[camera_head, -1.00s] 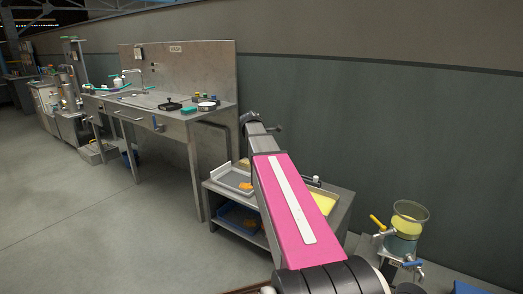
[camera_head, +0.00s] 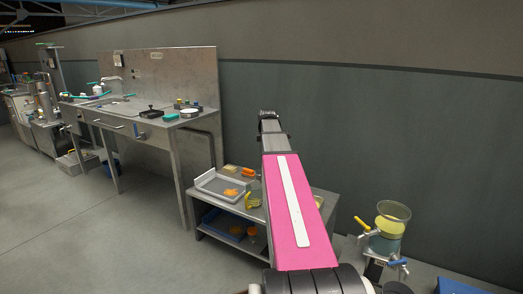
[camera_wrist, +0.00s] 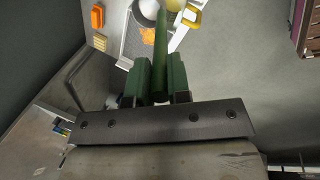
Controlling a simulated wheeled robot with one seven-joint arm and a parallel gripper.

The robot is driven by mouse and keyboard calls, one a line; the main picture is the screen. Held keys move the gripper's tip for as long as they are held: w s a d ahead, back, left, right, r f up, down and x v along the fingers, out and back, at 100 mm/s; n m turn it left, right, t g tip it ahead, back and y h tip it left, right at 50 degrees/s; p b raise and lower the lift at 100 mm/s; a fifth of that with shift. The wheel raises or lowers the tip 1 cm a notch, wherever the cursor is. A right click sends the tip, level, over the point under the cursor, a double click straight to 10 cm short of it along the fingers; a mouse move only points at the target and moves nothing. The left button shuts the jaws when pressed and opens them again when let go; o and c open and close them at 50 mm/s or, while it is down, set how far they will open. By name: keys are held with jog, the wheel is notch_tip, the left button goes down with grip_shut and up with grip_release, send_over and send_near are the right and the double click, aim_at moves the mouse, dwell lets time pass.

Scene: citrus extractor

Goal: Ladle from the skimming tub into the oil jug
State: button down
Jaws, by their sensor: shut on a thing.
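In the wrist view my gripper (camera_wrist: 160,85) is shut on the green handle of a ladle (camera_wrist: 161,45). The handle runs up the picture to a pale rounded part at the top edge, apparently its bowl, cut off by the frame. A yellowish round vessel with a yellow handle, which looks like the oil jug (camera_wrist: 191,17), is beside it; I cannot tell whether the bowl is over it. In the head view the jug (camera_head: 254,194) stands on the low bench. A yellow corner of what seems the skimming tub (camera_head: 318,201) shows behind my arm. My gripper is hidden there.
The low bench (camera_head: 190,193) also bears a grey tray (camera_head: 216,184) and orange pieces (camera_head: 231,192). A steel sink bench (camera_head: 150,125) stands at left. The floor in front is clear.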

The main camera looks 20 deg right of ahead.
jog(key=shift+r, duration=1.95)
